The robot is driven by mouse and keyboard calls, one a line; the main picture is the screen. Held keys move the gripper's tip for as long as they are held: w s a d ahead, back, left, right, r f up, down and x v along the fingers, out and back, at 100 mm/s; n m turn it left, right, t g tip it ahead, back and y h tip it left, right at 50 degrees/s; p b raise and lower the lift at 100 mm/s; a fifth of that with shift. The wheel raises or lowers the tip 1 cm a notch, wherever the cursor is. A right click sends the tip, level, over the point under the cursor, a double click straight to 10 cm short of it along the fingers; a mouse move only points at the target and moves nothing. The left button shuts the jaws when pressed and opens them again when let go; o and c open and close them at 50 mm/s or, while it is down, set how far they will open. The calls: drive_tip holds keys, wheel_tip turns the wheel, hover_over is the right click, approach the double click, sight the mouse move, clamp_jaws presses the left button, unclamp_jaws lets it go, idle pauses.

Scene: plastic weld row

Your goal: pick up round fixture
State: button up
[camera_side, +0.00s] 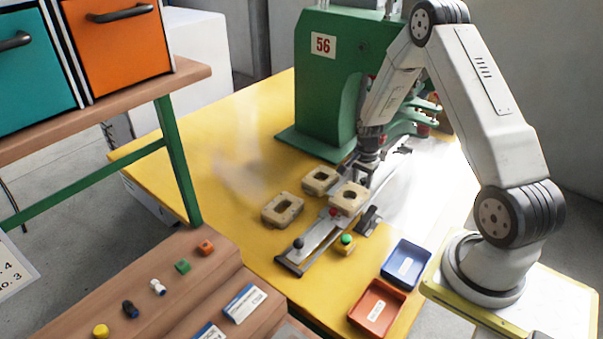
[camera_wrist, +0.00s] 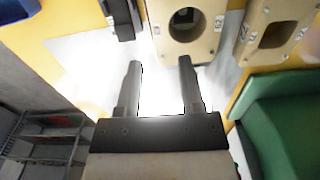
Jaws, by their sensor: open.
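The round fixture (camera_side: 356,205) is a tan block with a round hole in its top. It sits on the metal rail on the yellow table. In the wrist view the round fixture (camera_wrist: 207,42) is at the top middle, beyond my fingertips. My gripper (camera_side: 367,178) is just behind the fixture in the side view, near the rail. In the wrist view my gripper (camera_wrist: 158,70) has its two dark fingers apart with nothing between them. I cannot tell from the side view whether the fingers touch the fixture.
Two more tan fixtures (camera_side: 308,187) (camera_side: 270,217) with longer holes stand to the left. The green machine (camera_side: 325,90) marked 56 rises behind. A clamp (camera_side: 369,220) is close on the right. Blue (camera_side: 405,264) and red (camera_side: 376,307) trays lie in front. The table's left part is clear.

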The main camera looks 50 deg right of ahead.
sight(358, 199)
drive_tip(key=shift+f, duration=1)
drive_tip(key=shift+a+f, duration=0.15)
drive_tip(key=shift+f, duration=2.45)
clamp_jaws()
